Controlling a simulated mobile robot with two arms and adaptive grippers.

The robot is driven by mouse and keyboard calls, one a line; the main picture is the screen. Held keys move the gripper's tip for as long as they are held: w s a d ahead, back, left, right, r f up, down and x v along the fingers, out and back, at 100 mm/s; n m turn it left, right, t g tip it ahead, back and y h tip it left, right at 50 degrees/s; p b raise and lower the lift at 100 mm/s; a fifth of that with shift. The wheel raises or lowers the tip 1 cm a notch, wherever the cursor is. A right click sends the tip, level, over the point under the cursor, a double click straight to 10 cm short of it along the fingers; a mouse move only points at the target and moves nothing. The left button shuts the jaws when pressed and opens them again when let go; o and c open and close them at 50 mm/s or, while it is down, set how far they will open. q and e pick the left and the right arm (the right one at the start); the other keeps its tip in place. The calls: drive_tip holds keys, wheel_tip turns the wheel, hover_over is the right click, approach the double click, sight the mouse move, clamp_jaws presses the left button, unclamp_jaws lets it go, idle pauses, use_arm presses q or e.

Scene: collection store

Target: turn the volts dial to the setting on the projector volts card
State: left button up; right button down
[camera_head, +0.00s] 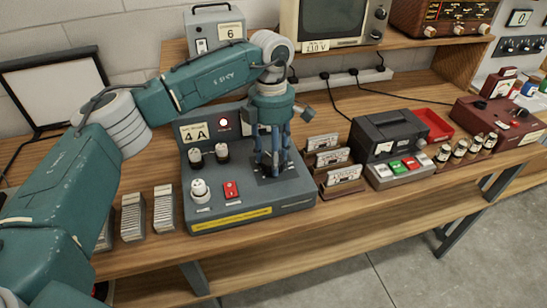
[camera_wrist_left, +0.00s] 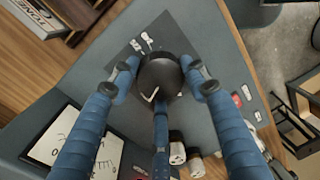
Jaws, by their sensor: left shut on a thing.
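My left gripper (camera_head: 271,160) reaches down onto the sloping top of the grey-blue control box (camera_head: 250,206). In the left wrist view its blue fingers (camera_wrist_left: 160,78) are shut around a round black dial (camera_wrist_left: 158,72) with a white pointer mark. The dial's scale marks (camera_wrist_left: 141,42) lie just beyond it, too small to read. In the head view the fingers hide the dial. A card reading 110 V (camera_head: 316,46) stands under the monitor; its small upper line is unreadable, so I cannot tell whether it is the projector volts card. My right gripper is not in view.

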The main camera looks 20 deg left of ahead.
sight(270, 156)
use_arm(q)
drive_tip(key=shift+s+a+f, duration=0.15)
drive_tip(key=shift+a+f, duration=0.05)
idle(0.3)
drive_tip(key=o, duration=1.1)
drive_tip(key=shift+o, duration=0.3)
drive_tip(key=shift+a+r, duration=0.1)
drive_tip(key=shift+a, duration=0.05)
drive_tip(key=shift+r, duration=0.1)
drive_tip(key=shift+r, duration=0.35)
wheel_tip(270, 156, up, 11)
drive_tip(key=shift+w+a, duration=0.2)
drive_tip(key=shift+w, duration=0.2)
